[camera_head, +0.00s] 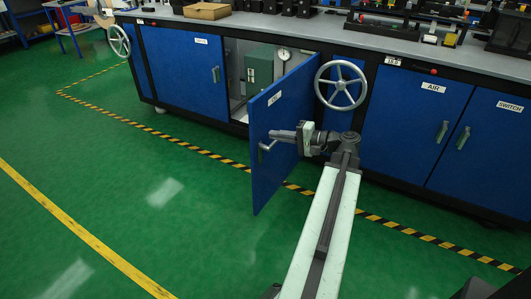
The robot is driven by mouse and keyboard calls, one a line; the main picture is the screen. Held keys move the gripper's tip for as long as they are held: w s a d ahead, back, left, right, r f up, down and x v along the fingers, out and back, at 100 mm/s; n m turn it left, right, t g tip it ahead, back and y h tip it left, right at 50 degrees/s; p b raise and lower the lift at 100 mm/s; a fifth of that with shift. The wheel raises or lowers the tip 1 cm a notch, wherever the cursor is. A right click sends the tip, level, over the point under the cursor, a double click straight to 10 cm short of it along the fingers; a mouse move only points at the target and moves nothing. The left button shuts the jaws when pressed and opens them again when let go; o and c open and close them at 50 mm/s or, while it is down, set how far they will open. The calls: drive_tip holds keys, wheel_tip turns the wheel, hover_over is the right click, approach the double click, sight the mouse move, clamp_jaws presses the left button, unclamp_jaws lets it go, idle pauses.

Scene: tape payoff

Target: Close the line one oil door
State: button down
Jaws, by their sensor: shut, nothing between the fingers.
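The blue oil door (265,178) stands open, swung out from the cabinet front at the centre of the view. It carries a small white label and a grey handle (264,150) near its outer edge. The label on the door is too small to read surely. My gripper (274,135) is shut and empty. It is at the door's outer face, just above the handle; I cannot tell whether it touches the door. The cabinet opening (236,72) behind the door shows a green box (260,68) and a round gauge (284,54).
A grey handwheel (340,86) is right of the opening, close behind my arm. Green floor (160,190) with striped tape lies clear in front.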

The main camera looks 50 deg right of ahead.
drive_tip(key=s+d+m+t+h+b, duration=0.2)
drive_tip(key=s+d, duration=0.4)
approach(258, 120)
drive_tip(key=w, duration=0.6)
drive_tip(key=shift+w+a+f+p, duration=0.15)
drive_tip(key=shift+a+f+p, duration=0.15)
drive_tip(key=shift+a+f, duration=0.1)
drive_tip(key=shift+w, duration=0.25)
